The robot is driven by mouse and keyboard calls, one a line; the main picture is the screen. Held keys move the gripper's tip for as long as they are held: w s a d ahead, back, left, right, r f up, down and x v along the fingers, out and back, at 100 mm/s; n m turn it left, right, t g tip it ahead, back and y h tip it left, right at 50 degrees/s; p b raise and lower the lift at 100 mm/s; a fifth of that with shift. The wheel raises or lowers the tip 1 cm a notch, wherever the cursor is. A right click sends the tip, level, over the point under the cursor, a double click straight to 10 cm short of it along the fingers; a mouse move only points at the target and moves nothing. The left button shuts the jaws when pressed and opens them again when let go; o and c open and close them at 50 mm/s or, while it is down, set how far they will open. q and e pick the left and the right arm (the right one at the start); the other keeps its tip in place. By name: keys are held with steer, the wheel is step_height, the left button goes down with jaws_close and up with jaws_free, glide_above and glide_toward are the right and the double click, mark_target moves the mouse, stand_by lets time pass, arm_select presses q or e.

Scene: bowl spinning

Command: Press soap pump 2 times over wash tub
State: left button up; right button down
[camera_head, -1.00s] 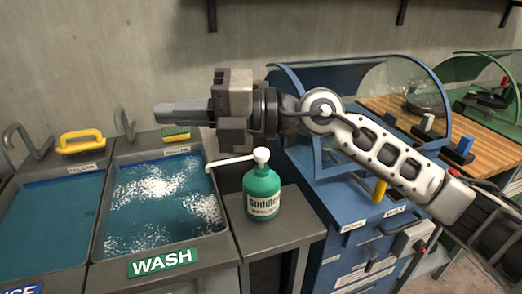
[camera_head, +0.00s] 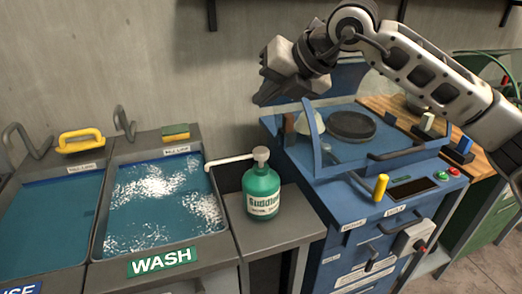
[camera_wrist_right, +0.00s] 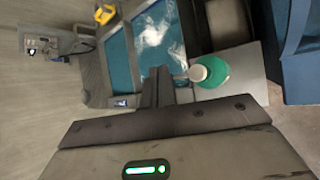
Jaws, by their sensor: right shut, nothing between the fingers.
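The soap pump is a green bottle (camera_head: 262,194) with a pale pump head (camera_head: 261,155) and a long spout. It stands upright on a grey ledge, its spout reaching left to the wash tub's edge. The wash tub (camera_head: 160,262) holds blue water with white foam and bears a green WASH sign. My right gripper (camera_head: 272,90) is shut and empty, above and slightly right of the bottle, not touching it. In the right wrist view, its fingers (camera_wrist_right: 157,88) appear beside the bottle (camera_wrist_right: 214,71). My left gripper is not in view.
A second tub of blue water (camera_head: 50,225) lies left of the wash tub. A yellow-handled brush (camera_head: 81,140) and a green sponge (camera_head: 176,131) rest on the back rim. A blue machine (camera_head: 350,205) stands close at the bottle's right. The wall is behind.

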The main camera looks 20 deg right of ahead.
steer(key=b, duration=0.4)
glide_above(260, 150)
steer(key=s, duration=0.1)
steer(key=f, duration=0.5)
steer(key=d+f, duration=0.1)
steer(key=f, duration=0.1)
steer(key=shift+f, duration=0.2)
steer(key=shift+f+b, duration=0.4)
steer(key=shift+b, duration=0.1)
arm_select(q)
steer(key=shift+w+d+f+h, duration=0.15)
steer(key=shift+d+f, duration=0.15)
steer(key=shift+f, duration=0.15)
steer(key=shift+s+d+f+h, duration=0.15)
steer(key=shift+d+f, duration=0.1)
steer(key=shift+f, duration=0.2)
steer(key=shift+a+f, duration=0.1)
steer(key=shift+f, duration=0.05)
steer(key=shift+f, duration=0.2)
arm_select(e)
steer(key=shift+f, duration=0.15)
arm_select(q)
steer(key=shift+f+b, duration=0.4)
steer(key=shift+b, duration=0.25)
arm_select(e)
steer(key=shift+f, duration=0.3)
